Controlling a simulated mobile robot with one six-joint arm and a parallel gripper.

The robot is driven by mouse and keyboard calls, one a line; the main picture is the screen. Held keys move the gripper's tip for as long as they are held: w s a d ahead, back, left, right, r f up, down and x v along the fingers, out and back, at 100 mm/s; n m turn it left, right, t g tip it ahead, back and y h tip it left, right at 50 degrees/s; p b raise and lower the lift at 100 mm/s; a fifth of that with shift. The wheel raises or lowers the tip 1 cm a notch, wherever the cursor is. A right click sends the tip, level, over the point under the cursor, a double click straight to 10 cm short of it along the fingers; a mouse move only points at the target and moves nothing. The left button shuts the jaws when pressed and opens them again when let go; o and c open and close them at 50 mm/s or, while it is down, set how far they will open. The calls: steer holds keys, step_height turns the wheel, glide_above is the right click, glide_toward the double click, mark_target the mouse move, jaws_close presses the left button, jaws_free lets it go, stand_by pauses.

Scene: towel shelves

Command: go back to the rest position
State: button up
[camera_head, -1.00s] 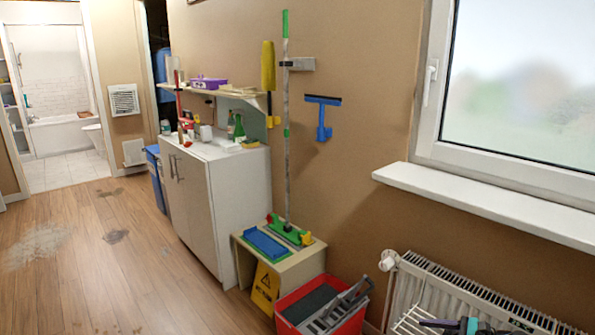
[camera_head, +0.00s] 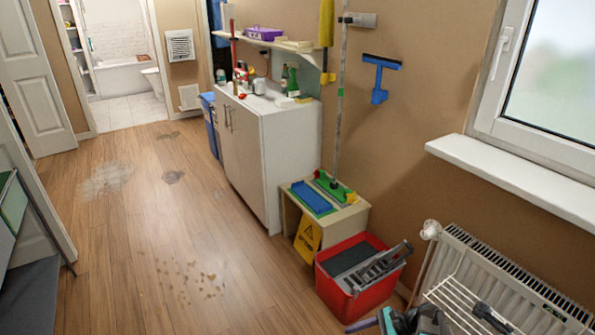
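My gripper and arm are not clearly in view in the head camera. The task names no object. The camera looks along a hallway with a wooden floor (camera_head: 120,215). Several dark stains and a patch of brown spots mark the floor.
A white cabinet (camera_head: 252,165), a small bench (camera_head: 350,222) and a red bucket (camera_head: 362,300) line the right wall. A radiator (camera_head: 500,275) with a wire rack stands at lower right. Dark items with teal and purple parts sit at the bottom edge. The floor at left centre is free.

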steer(key=s+a+f+n+g+h+p, duration=0.25)
steer(key=s+a+n, duration=0.2)
steer(key=s, duration=0.45)
steer(key=s+a+f+n+g+h+p, duration=0.25)
steer(key=s+a+n+g, duration=0.2)
steer(key=s, duration=0.45)
steer(key=s+d+f+n+t+h, duration=0.1)
steer(key=s+d+f+n+h, duration=0.2)
steer(key=s+d+n+h, duration=0.2)
steer(key=d+n, duration=0.2)
steer(key=n, duration=0.2)
steer(key=shift+d+f+n+h+p, duration=0.25)
steer(key=shift+f+n+h+p, duration=0.05)
steer(key=shift+f+h, duration=0.1)
steer(key=shift+c, duration=0.2)
steer(key=shift+r, duration=0.25)
steer(key=c, duration=0.7)
